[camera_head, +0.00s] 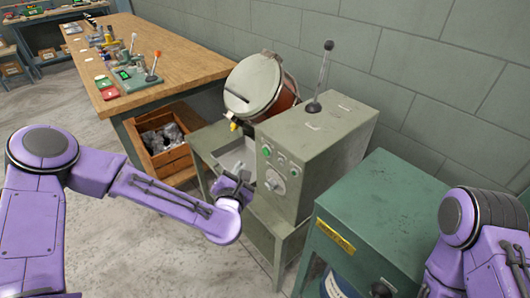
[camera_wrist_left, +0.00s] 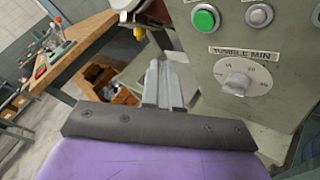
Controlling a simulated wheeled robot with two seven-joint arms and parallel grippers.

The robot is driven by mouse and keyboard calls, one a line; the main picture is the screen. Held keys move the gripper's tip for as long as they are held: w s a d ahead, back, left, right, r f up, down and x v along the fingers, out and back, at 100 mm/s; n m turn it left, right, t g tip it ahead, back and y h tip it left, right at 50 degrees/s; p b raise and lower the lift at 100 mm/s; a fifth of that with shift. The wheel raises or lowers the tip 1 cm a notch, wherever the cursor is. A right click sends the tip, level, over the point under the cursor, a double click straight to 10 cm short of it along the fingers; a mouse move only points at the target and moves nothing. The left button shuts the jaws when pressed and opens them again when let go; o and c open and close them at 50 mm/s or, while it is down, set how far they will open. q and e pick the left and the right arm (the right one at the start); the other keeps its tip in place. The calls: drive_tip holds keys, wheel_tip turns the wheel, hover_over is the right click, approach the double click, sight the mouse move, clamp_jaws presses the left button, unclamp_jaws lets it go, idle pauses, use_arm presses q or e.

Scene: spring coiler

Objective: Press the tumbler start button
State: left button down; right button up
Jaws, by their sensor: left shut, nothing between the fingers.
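The tumbler's grey-green control box (camera_head: 312,150) has a green button (camera_head: 266,150) at the upper left of its front panel. The green button (camera_wrist_left: 205,18) also shows at the top of the left wrist view, beside a grey button (camera_wrist_left: 259,14). A round dial (camera_wrist_left: 238,85) marked "TUMBLE MIN" sits below them. My left gripper (camera_head: 243,178) is just in front of the panel, lower than the green button. Its fingers (camera_wrist_left: 163,82) are shut and empty, left of the dial and apart from the panel. My right arm is at the right edge; its gripper is not clearly visible.
The tumbler drum (camera_head: 262,85) is tilted behind the box, and a black-knobbed lever (camera_head: 322,72) rises from the top. A wooden bench (camera_head: 150,60) stands left, with a wooden crate (camera_head: 163,160) of metal parts near it. A green cabinet (camera_head: 375,215) stands right.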

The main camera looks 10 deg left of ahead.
sight(266, 152)
use_arm(q)
drive_tip(key=w+d+b, duration=0.1)
drive_tip(key=w+d, duration=0.2)
drive_tip(key=w, duration=0.1)
drive_tip(key=shift+w+d, duration=0.4)
drive_tip(key=shift+w, duration=0.1)
idle(1.7)
drive_tip(key=shift+w+d, duration=0.2)
drive_tip(key=shift+d, duration=0.05)
